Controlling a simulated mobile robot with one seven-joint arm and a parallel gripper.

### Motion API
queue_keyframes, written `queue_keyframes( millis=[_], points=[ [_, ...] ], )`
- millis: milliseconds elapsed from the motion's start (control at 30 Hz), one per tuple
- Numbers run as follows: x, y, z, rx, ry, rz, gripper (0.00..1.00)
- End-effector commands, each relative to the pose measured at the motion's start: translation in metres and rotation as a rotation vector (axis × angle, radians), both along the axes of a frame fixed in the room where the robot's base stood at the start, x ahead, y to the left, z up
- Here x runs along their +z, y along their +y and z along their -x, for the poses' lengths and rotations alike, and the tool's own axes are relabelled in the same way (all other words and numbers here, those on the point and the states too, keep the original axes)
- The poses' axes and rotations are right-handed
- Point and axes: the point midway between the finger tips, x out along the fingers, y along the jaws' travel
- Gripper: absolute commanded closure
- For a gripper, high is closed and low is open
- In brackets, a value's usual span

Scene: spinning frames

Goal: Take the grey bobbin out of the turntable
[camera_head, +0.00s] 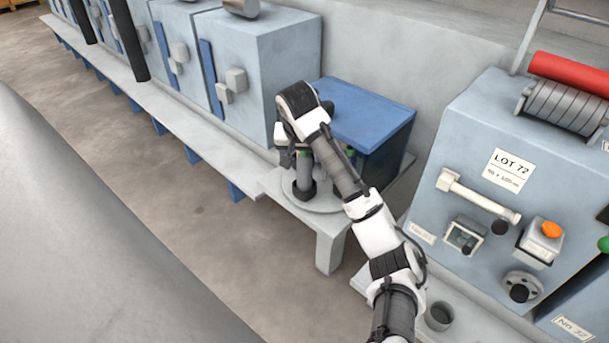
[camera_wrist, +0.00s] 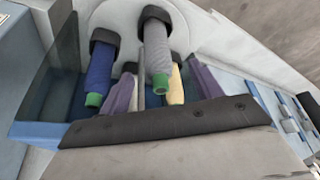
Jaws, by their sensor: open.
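The grey bobbin (camera_wrist: 157,48) is in the wrist view, its dark base on the pale turntable (camera_wrist: 115,14) and its green tip pointing toward my gripper. In the head view the grey bobbin (camera_head: 304,172) stands upright on the round turntable (camera_head: 330,205), its top partly hidden. My gripper (camera_head: 291,154) is open, above and close around the bobbin's top; the arm hides part of it. I cannot tell whether they touch. A blue bobbin (camera_wrist: 100,72) with a green tip stands beside the grey one.
A yellow bobbin (camera_wrist: 175,85) and purple shapes (camera_wrist: 205,80) are close by in the wrist view. A blue-topped box (camera_head: 365,115) stands behind the turntable. Grey machine cabinets (camera_head: 250,70) line the left, and a panel marked LOT 72 (camera_head: 508,171) stands right.

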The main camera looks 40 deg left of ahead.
Motion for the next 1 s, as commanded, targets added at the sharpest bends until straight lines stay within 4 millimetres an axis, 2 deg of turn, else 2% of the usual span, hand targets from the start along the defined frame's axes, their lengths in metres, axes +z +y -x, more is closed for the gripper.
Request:
queue_keyframes(
  millis=[267, 400, 667, 767, 1000],
  points=[
    [-0.028, 0.005, -0.020, -0.003, 0.001, 0.002, 0.35],
    [-0.043, 0.009, -0.023, -0.001, 0.001, 0.001, 0.35],
    [-0.047, 0.011, -0.024, 0.001, -0.001, 0.000, 0.35],
    [-0.047, 0.011, -0.024, 0.001, -0.001, 0.000, 0.46],
    [-0.047, 0.011, -0.024, 0.001, -0.001, -0.001, 0.77]
  ],
)
